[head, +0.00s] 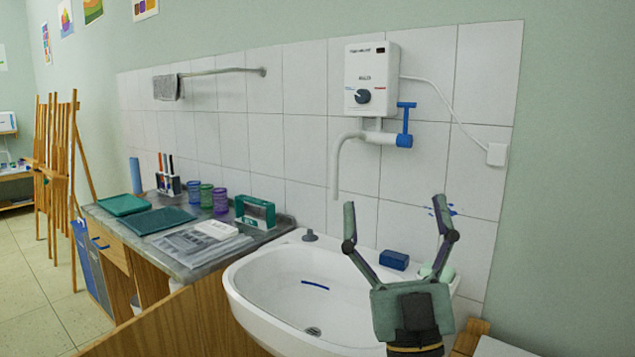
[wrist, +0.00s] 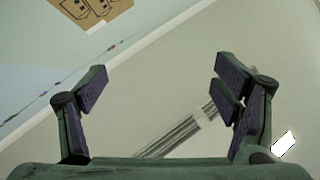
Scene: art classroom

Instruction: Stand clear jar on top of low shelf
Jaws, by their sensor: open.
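My gripper (head: 397,218) is open and empty, raised in front of the white sink at the right of the head view. Its two fingers point up and stand wide apart. In the wrist view my gripper (wrist: 163,85) also shows spread fingers with nothing between them. I cannot make out a clear jar in either view. I cannot identify the low shelf for certain either.
A white sink (head: 270,293) stands below a tap and a white water heater (head: 371,85). To its left, a counter (head: 205,265) holds trays, several mesh cups and a green box (head: 255,211). Wooden easels (head: 57,150) stand farther left, beside open floor (head: 25,270).

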